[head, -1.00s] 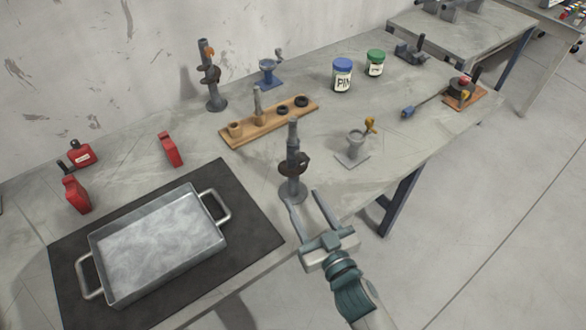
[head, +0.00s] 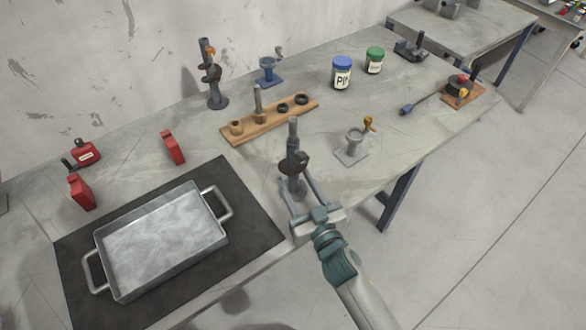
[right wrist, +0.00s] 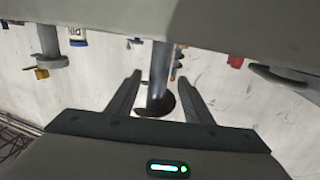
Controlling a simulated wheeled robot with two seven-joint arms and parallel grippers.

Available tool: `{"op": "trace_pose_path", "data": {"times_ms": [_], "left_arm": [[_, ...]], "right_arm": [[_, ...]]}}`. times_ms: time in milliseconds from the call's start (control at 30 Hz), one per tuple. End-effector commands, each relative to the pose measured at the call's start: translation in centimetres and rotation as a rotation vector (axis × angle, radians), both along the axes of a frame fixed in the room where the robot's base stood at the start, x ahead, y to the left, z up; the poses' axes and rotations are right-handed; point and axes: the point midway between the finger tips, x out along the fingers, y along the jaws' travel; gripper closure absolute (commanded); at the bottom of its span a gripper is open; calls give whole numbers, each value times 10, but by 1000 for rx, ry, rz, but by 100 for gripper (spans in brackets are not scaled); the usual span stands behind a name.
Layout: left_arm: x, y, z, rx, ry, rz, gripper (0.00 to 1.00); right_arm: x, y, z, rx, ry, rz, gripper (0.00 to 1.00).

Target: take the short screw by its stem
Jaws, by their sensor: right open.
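An upright grey screw-like post (head: 293,136) with a dark collar (head: 293,163) stands near the table's front edge, right of the black mat. It looks shorter than a similar post (head: 212,88) at the back, so I take it as the short screw. My right gripper (head: 297,184) is open, its fingers on either side of the lower stem, below the collar. In the right wrist view the stem (right wrist: 160,64) stands between the open fingers (right wrist: 158,80), with gaps on both sides. My left gripper is not in view.
A metal pan (head: 165,240) lies on the black mat (head: 262,232) to the left. Behind the post is a wooden rack (head: 250,131); a small grey stand (head: 354,147) is to the right. Jars (head: 342,73) stand further back. Bare tabletop lies between these.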

Motion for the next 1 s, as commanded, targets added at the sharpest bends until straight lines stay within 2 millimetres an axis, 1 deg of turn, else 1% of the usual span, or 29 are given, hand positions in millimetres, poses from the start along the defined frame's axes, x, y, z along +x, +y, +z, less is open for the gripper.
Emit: {"op": "trace_pose_path", "data": {"times_ms": [33, 67, 200, 267, 767, 800, 867, 900, 1000], "left_arm": [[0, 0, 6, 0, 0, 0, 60], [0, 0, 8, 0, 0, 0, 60], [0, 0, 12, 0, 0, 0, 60], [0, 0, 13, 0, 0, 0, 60], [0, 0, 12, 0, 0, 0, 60], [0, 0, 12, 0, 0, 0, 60], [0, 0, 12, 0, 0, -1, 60], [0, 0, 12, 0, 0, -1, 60], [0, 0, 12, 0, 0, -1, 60]], "right_arm": [[7, 1, 3, -1, 1, -2, 53], [10, 2, 2, 0, 1, -2, 53], [25, 8, 1, 0, 0, -1, 53], [28, 9, 0, 0, 1, -1, 53], [30, 11, -1, 1, 0, 0, 53], [30, 11, -1, 1, 0, 0, 56], [30, 11, -1, 1, 0, 0, 70], [30, 11, -1, 1, 1, 0, 80], [30, 11, -1, 1, 0, 0, 100]]}}
